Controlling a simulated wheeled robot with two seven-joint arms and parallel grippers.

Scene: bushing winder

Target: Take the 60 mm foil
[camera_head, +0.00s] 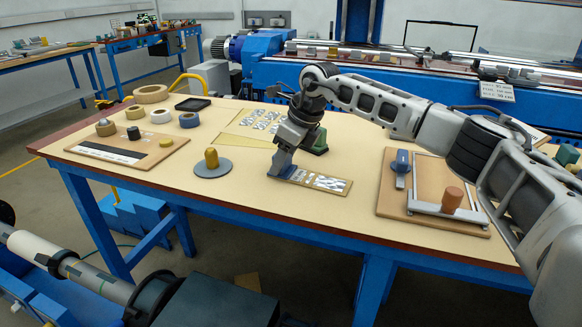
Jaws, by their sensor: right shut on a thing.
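A flat foil piece (331,184) with a silvery patterned face and a tan border lies at the front middle of the table. I cannot read its width. My right gripper (283,172) points down at the left end of this foil piece and is shut on it. The fingers hide that end. The foil piece appears level, at or just above the tabletop; I cannot tell whether it touches. More patterned foil pieces (262,121) lie flat behind, on a pale sheet. My left gripper is not in view.
A board with a metal frame and brown knob (452,199) lies right. Tape rolls (151,94) and a board (128,150) fill the left end.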

